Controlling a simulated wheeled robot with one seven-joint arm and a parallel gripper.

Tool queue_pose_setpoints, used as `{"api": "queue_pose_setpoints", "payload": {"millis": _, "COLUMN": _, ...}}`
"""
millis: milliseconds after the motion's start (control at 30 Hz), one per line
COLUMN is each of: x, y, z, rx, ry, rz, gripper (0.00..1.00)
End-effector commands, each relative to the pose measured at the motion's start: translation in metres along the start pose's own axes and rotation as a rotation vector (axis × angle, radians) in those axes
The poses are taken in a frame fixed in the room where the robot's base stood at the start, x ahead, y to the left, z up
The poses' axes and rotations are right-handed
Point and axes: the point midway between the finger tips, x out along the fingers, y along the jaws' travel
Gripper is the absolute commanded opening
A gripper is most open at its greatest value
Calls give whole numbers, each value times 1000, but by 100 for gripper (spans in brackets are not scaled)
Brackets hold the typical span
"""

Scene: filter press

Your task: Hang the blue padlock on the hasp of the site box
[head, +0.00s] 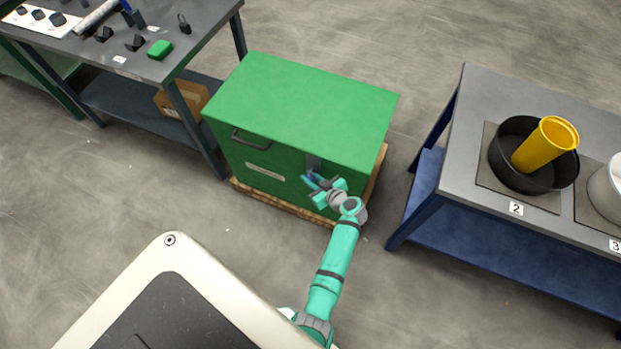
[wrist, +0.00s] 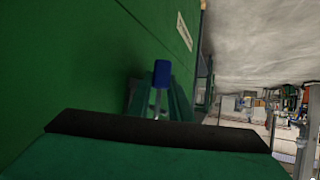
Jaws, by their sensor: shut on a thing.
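The site box (head: 305,95) is a green chest with a flat closed lid. A grey hasp (head: 313,162) shows on the right part of its front face, partly hidden by my gripper. My gripper (head: 318,183) is at this front face, right by the hasp. It is shut on the blue padlock (wrist: 162,73), whose blue body and pale metal shackle show in the wrist view. In the head view the padlock is only a small bluish patch among the fingers. I cannot tell whether the shackle touches or passes through the hasp.
The box stands on a wooden pallet (head: 277,204). A grey table (head: 470,130) at the right holds a black bowl with a yellow cup. Another table (head: 205,45) at the upper left holds a dark padlock (head: 184,24) and a green item (head: 160,49).

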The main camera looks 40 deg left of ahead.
Motion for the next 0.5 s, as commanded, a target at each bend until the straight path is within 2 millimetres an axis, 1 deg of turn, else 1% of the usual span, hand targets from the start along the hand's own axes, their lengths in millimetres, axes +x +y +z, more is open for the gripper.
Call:
{"api": "queue_pose_setpoints", "payload": {"millis": 33, "x": 4, "y": 8, "z": 0, "rx": -4, "ry": -8, "rz": 23, "gripper": 0}}
{"api": "queue_pose_setpoints", "payload": {"millis": 233, "x": 5, "y": 9, "z": 0, "rx": -4, "ry": -9, "rz": 22, "gripper": 0}}
{"api": "queue_pose_setpoints", "payload": {"millis": 267, "x": 5, "y": 9, "z": 0, "rx": -4, "ry": -9, "rz": 22, "gripper": 25}}
{"api": "queue_pose_setpoints", "payload": {"millis": 300, "x": 5, "y": 9, "z": 0, "rx": -4, "ry": -10, "rz": 22, "gripper": 35}}
{"api": "queue_pose_setpoints", "payload": {"millis": 333, "x": 5, "y": 9, "z": 0, "rx": -4, "ry": -10, "rz": 22, "gripper": 36}}
{"api": "queue_pose_setpoints", "payload": {"millis": 500, "x": 3, "y": 9, "z": 1, "rx": -4, "ry": -11, "rz": 23, "gripper": 36}}
